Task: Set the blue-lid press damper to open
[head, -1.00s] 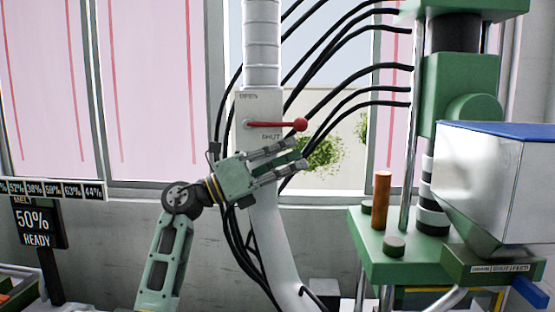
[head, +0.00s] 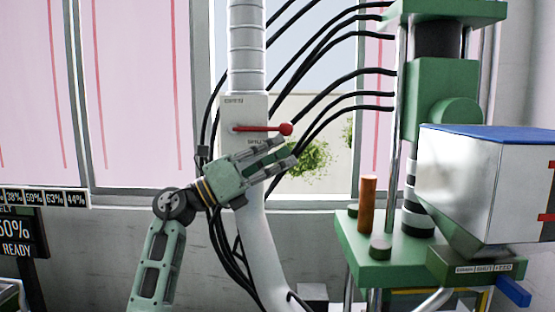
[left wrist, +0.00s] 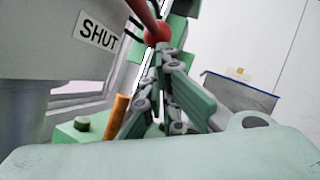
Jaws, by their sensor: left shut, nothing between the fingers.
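The damper is a pale box (head: 257,107) on the white duct, with a red lever (head: 262,129) ending in a red ball knob (head: 286,129). The lever lies about level, pointing right, between an upper label and the lower SHUT label, which is partly hidden by my gripper. My left gripper (head: 288,152) is shut and empty, just below the knob. In the left wrist view the knob (left wrist: 158,33) sits right at the closed fingertips (left wrist: 161,54); I cannot tell whether they touch. The blue-lid press (head: 455,85) stands at the right. My right gripper is not in view.
A metal hopper with a blue lid (head: 490,135) juts out at the right. The press's green table (head: 350,245) carries an orange-brown post (head: 367,203). Black hoses (head: 330,70) run behind the lever. A readout sign (head: 18,235) stands at lower left.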

